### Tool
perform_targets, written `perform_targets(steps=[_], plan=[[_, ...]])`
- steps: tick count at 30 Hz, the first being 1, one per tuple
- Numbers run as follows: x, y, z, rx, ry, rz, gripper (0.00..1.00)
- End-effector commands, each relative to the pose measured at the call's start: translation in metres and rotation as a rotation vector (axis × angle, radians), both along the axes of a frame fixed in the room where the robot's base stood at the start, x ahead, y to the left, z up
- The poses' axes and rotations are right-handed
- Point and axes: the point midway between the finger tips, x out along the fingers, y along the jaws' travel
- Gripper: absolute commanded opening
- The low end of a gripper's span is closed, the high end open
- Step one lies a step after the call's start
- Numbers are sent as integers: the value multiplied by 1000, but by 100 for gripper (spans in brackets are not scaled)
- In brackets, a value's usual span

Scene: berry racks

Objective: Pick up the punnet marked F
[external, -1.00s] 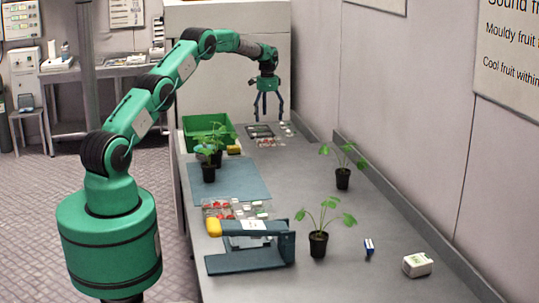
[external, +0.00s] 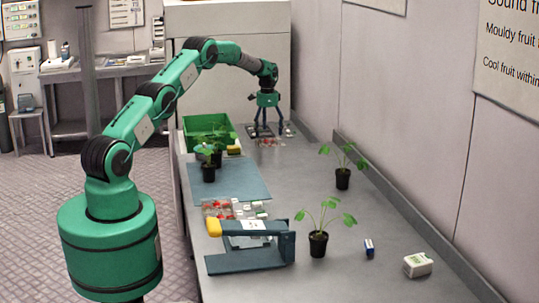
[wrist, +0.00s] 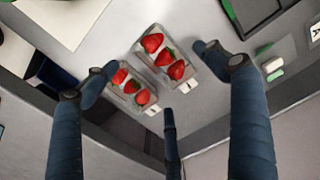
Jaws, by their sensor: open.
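Two clear punnets of red strawberries lie side by side on the bench in the wrist view: a larger-looking one (wrist: 150,62) and one beside it (wrist: 120,97). Each has a small white label at one end; the letters are too small to read, so I cannot tell which is F. My gripper (wrist: 155,85) is open, its dark blue fingers spread around the two punnets, apart from them. In the external view my gripper (external: 268,133) hangs low over the far end of the bench, with the punnets (external: 270,142) partly hidden just below it.
More punnets (external: 215,208) lie behind a blue-grey stand (external: 225,265). A wall runs along the right; the bench centre is fairly clear.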

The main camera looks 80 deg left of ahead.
Motion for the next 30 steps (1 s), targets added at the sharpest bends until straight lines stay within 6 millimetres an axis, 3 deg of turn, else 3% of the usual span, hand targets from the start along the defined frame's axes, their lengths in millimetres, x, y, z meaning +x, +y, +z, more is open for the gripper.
perform_targets(steps=[15,30], plan=[[-4,2,-49,-1,1,0,85],[-4,2,-52,-1,0,0,85]])
